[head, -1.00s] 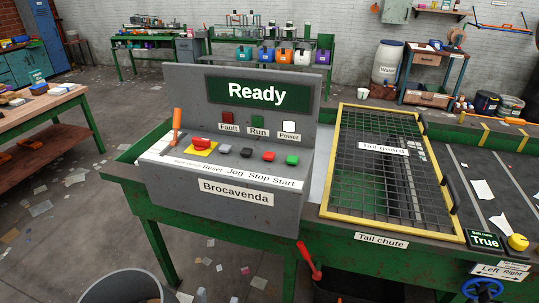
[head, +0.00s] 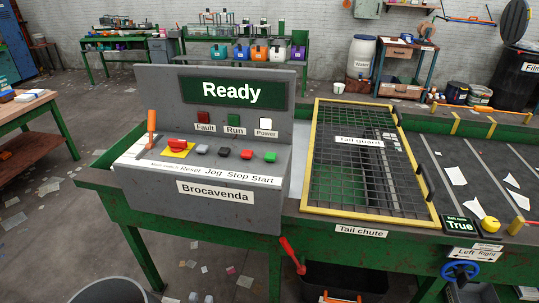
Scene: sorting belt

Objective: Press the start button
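The green start button (head: 270,156) sits at the right end of the button row on the grey Brocavenda control panel (head: 258,207), above the word "Start". The red stop button (head: 247,154) is just left of it, followed by a black jog button (head: 224,152) and a grey reset button (head: 202,150). A red control on a yellow plate (head: 178,146) and an upright orange lever (head: 151,125) are further left. The screen (head: 230,92) reads "Ready". I can make out neither gripper in the head view, and nothing covers the start button.
A yellow-framed tail guard (head: 362,142) lies right of the panel, with the belt (head: 480,175) beyond it. A red-handled lever (head: 291,254) sticks out below the panel's right end. A blue handwheel (head: 461,270) is at lower right. Space above the buttons is clear.

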